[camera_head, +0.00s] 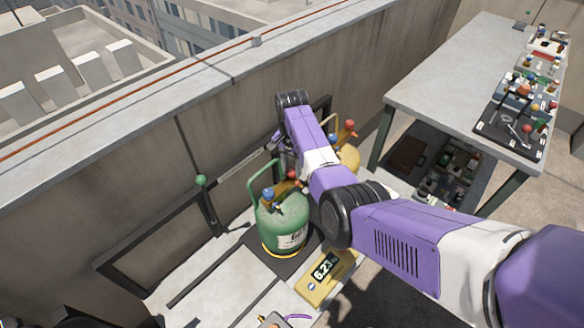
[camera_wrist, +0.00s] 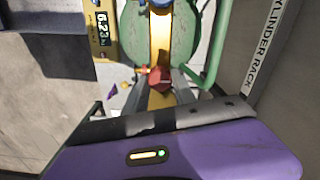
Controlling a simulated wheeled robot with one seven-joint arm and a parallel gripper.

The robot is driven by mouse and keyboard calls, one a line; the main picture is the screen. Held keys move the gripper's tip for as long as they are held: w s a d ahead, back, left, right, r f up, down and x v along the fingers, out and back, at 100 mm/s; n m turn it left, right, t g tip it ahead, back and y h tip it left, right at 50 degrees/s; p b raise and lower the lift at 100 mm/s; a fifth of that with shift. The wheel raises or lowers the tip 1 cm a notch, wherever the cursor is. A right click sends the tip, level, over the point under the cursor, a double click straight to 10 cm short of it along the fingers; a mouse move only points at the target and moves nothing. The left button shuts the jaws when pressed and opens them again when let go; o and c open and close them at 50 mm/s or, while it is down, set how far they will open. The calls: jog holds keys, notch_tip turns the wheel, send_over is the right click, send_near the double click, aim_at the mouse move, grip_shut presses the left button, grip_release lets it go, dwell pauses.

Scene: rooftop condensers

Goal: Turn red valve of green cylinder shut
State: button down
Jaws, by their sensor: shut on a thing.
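The green cylinder (camera_head: 283,230) stands upright on a dark scale plate, with a green handle frame around its top. Its red valve (camera_head: 292,174) sits on top beside a blue valve (camera_head: 268,193). In the wrist view the red valve (camera_wrist: 160,78) lies between the fingertips of my gripper (camera_wrist: 160,88), which is shut on it. The green cylinder (camera_wrist: 130,35) and the blue valve (camera_wrist: 160,4) show above it there. In the head view my arm partly covers the gripper, so the finger contact is hidden.
A yellow scale display (camera_head: 325,278) reading about 6.23 sits in front of the cylinder. A yellow cylinder (camera_head: 348,158) with red and blue valves stands behind my arm. A black rack rail and wall run along the left. A workbench (camera_head: 440,75) with tools is at the right.

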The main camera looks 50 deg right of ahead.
aim_at(292, 170)
jog(key=shift+w+r, duration=0.1)
jog(key=c, duration=1)
grip_release()
jog(key=shift+c, duration=0.2)
jog(key=shift+r, duration=0.1)
notch_tip(292, 170, up, 8)
jog(key=shift+f+b, duration=0.2)
jog(key=shift+b, duration=0.45)
